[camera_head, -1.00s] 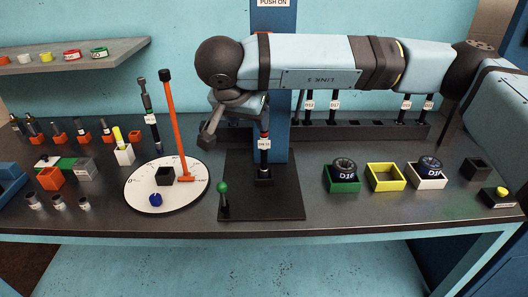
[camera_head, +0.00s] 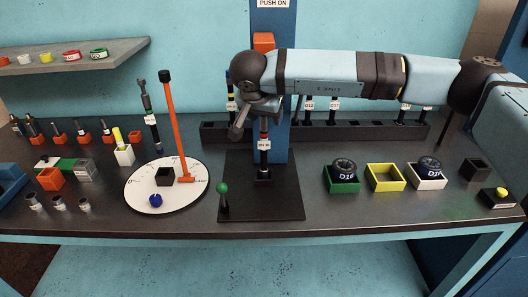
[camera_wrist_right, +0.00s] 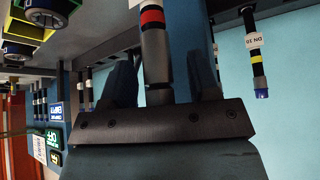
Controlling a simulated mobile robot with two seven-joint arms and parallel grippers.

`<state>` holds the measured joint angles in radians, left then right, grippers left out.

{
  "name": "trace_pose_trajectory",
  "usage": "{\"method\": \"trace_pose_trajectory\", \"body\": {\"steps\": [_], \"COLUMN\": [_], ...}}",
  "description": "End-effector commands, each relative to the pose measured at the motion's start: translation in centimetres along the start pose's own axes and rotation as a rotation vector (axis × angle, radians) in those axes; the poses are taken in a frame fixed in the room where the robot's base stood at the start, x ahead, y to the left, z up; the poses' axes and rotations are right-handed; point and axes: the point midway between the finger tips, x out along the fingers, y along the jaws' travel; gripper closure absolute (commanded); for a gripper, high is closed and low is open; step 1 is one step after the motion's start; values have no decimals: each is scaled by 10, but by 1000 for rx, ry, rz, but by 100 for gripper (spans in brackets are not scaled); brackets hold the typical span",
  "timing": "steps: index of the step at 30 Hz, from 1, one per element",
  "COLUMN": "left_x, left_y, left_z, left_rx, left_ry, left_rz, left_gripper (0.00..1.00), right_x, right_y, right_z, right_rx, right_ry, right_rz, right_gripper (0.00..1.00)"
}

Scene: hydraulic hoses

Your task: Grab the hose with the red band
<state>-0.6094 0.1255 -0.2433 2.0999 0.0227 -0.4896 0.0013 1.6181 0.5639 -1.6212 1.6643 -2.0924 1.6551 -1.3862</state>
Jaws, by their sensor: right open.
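The hose with the red band (camera_head: 264,148) stands upright in a small black holder on the dark base plate of the blue post. It carries a white label. In the right wrist view the red-banded hose (camera_wrist_right: 154,45) lies between the two dark fingers of my right gripper (camera_wrist_right: 162,85), with a gap on either side. In the head view my right gripper (camera_head: 256,112) is at the hose's upper end, open, and partly hides it. My left gripper is not in view.
A yellow-banded hose (camera_head: 231,98) stands close by on the left, in the long dark rack (camera_head: 370,131) with several other hoses. A green-knobbed lever (camera_head: 223,190) rises from the base plate. A white round dial (camera_head: 135,196) lies to the left.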

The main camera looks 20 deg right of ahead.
Motion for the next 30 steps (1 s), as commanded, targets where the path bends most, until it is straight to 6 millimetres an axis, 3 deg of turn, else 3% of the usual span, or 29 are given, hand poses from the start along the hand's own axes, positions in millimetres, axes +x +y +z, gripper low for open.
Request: {"method": "trace_pose_trajectory", "body": {"steps": [5, 12, 30], "left_x": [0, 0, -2], "left_y": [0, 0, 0], "left_z": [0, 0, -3], "left_rx": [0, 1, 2], "left_ry": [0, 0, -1], "left_rz": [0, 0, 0], "left_gripper": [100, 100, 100], "right_x": [-1, -1, -8], "right_y": [0, 0, -3], "right_z": [0, 0, -2], "right_rx": [0, 0, 1], "right_ry": [1, 1, 2], "right_rz": [-1, -1, -3], "right_gripper": [47, 100, 100]}}
